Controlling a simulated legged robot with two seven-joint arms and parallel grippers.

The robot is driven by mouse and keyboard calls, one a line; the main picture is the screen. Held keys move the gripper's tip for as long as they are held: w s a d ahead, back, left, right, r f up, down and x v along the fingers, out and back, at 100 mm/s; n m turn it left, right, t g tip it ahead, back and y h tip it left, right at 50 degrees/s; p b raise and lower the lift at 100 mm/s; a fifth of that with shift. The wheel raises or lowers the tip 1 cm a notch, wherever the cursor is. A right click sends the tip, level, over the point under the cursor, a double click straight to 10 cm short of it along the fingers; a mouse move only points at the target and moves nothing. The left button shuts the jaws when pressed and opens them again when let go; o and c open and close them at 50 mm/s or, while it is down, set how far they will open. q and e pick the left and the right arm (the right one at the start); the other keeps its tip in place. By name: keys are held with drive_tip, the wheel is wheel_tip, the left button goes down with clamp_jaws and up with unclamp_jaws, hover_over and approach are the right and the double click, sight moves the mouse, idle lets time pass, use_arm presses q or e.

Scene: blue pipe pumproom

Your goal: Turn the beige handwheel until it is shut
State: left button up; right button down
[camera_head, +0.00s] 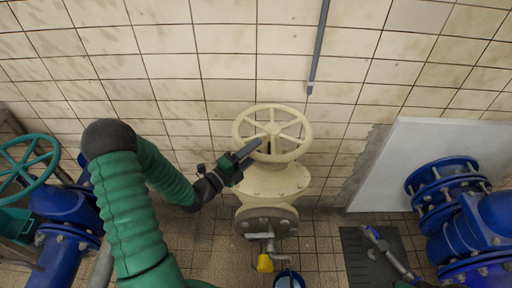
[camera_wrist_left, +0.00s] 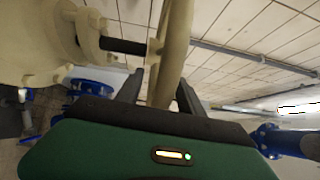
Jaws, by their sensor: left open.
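The beige handwheel (camera_head: 273,132) is a spoked ring on top of a beige valve (camera_head: 272,181) in front of the tiled wall. My left gripper (camera_head: 248,151) reaches in from the left, at the wheel's left side. In the left wrist view, the wheel's rim (camera_wrist_left: 172,55) runs between the two dark fingers of my left gripper (camera_wrist_left: 158,90). The fingers are apart, with gaps beside the rim, and I cannot tell whether either touches it. The wheel's stem (camera_wrist_left: 122,46) shows as a dark rod. My right gripper is not seen.
A teal handwheel (camera_head: 28,165) and blue pipework stand at the left. Large blue flanged pipes (camera_head: 452,195) stand at the right, by a white panel (camera_head: 425,155). A yellow-handled tap (camera_head: 265,262) hangs below the valve, above a blue bucket (camera_head: 288,280).

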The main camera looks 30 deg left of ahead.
use_arm(q)
drive_tip(key=shift+w+d+r, duration=0.2)
drive_tip(key=shift+w+d, duration=0.15)
drive_tip(key=shift+d, duration=0.3)
drive_tip(key=shift+w+d+r, duration=0.15)
drive_tip(key=shift+w+d, duration=0.15)
drive_tip(key=shift+d, duration=0.3)
drive_tip(key=shift+a+f, duration=0.2)
drive_tip(key=shift+a, duration=0.5)
drive_tip(key=c, duration=0.6)
drive_tip(key=shift+a, duration=0.15)
drive_tip(key=shift+c, duration=1.2)
drive_tip(key=shift+s, duration=0.1)
clamp_jaws()
drive_tip(key=shift+d, duration=0.45)
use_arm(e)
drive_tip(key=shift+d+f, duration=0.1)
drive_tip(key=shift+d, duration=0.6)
